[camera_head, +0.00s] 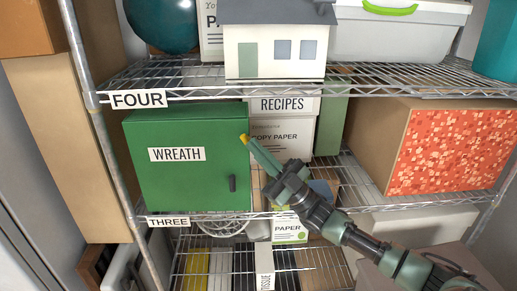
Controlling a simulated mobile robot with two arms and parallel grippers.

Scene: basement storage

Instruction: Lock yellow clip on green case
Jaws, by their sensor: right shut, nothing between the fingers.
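A small yellow piece (243,137), apparently the yellow clip, shows at the case's upper right edge. My right gripper (250,145) comes in from the lower right and is shut and empty. Its green fingertips are right by the yellow piece; I cannot tell whether they touch it or how the clip is set. My left gripper is not in view.
A RECIPES box (284,105) and a copy paper box (298,134) stand behind my right gripper. An orange-patterned box (447,150) stands to the right. Shelf FOUR above holds a toy house (270,60) and a white bin (396,40). A metal post (108,150) stands left of the case.

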